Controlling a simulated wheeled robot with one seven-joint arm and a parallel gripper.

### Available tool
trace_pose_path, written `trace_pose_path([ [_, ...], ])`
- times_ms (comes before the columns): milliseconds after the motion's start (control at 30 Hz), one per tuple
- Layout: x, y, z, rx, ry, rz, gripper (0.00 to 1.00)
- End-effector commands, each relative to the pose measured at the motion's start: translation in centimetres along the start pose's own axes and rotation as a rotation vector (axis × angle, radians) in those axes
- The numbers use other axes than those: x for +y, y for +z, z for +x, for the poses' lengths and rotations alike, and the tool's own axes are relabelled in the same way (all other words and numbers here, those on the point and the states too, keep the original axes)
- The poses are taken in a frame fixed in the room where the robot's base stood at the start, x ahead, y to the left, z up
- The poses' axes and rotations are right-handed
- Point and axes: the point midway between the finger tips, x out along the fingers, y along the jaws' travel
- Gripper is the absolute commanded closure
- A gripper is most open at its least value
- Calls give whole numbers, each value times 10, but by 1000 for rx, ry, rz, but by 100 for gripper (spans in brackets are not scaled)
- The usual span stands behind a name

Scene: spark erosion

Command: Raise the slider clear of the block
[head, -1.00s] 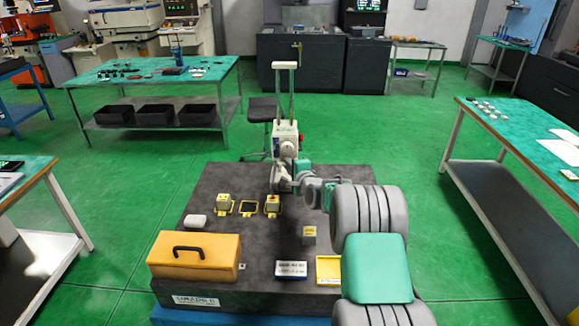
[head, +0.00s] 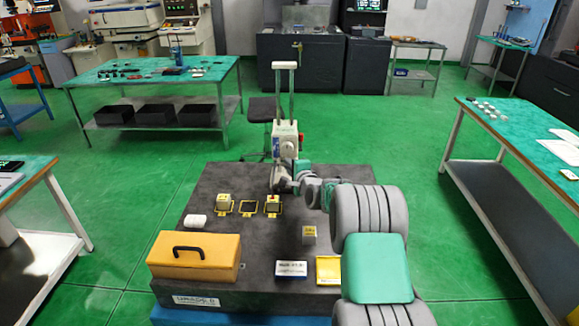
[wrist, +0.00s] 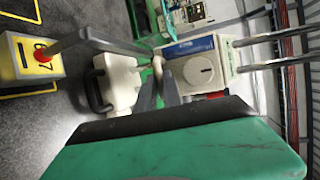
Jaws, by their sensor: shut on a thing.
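The slider (head: 286,141) is a white body with a round dial, on twin upright posts (head: 284,85) at the back of the dark table. It fills the upper middle of the wrist view (wrist: 200,68), which is turned sideways. My gripper (wrist: 162,78) is shut at the slider's side, on a pale part mostly hidden between the fingers. The block (head: 273,204) is pale with a yellow face; in the wrist view (wrist: 22,68) a grey arm reaches toward it, with red at the tip. I cannot tell whether they touch.
Another pale block (head: 224,202) and an empty yellow frame (head: 249,208) are left of the block. An orange toolbox (head: 194,257), a small block (head: 309,235), a white sign (head: 291,269) and a yellow tray (head: 328,270) are nearer.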

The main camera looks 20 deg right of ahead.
Motion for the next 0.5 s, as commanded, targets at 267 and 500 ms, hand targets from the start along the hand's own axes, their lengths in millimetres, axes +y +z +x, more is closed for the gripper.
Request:
trace_pose_path([
  [267, -31, 2, -6, 0, -7, -2, 100],
  [500, -57, 5, -12, 0, -3, 0, 100],
])
